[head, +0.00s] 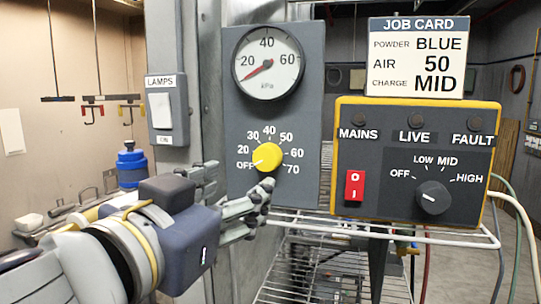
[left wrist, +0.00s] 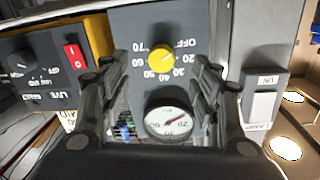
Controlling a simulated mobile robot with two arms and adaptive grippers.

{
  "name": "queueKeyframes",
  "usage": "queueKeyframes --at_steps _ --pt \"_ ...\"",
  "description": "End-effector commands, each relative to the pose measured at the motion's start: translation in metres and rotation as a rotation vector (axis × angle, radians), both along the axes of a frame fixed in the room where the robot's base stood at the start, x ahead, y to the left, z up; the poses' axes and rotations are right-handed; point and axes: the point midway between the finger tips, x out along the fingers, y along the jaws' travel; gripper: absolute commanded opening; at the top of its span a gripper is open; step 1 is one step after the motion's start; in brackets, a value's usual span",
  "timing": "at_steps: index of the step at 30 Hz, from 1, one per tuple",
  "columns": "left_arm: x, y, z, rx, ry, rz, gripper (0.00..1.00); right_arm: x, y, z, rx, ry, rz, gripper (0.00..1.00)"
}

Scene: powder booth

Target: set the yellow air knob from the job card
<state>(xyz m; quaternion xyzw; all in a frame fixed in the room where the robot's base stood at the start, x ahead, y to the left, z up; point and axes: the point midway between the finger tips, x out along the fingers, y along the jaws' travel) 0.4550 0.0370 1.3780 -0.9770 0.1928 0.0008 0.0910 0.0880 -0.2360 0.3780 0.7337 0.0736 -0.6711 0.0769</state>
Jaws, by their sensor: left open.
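The yellow air knob (head: 267,156) is on a grey panel (head: 238,121), on a dial marked OFF and 20 to 70; its white mark points toward OFF. The gauge (head: 268,64) above it has its red needle at the low end, below 20. The job card (head: 417,57) reads POWDER BLUE, AIR 50, CHARGE MID. My left gripper (head: 240,179) is open and empty, in front of the panel at the knob's lower left. In the left wrist view the knob (left wrist: 162,57) shows between the fingers, beyond their tips, and apart from them.
A yellow-edged control box (head: 360,205) stands right of the panel, with a red rocker (head: 355,186), a black charge knob (head: 432,198) marked toward OFF, and dark lamps. A lamp switch (head: 160,110) is on the left post. A wire shelf (head: 330,285) lies below.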

Motion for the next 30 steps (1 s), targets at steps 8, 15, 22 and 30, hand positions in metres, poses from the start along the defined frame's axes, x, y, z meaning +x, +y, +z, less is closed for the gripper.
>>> queueKeyframes --at_steps 8,15,22,30 --pt "-0.007 0.001 0.017 0.004 -0.036 0.014 0.57 -0.001 0.007 0.006 0.009 0.001 0.003 0.40" --pt "0.006 -0.004 0.021 0.004 -0.033 0.015 0.57 -0.002 0.006 0.032 0.006 0.003 0.003 0.40" --pt "0.026 -0.011 0.021 0.005 -0.032 0.015 0.57 -0.002 0.000 0.059 0.000 0.003 0.003 0.40" --pt "0.066 -0.027 0.017 0.005 -0.036 0.015 0.57 -0.001 -0.003 0.078 -0.004 0.002 0.001 0.40"
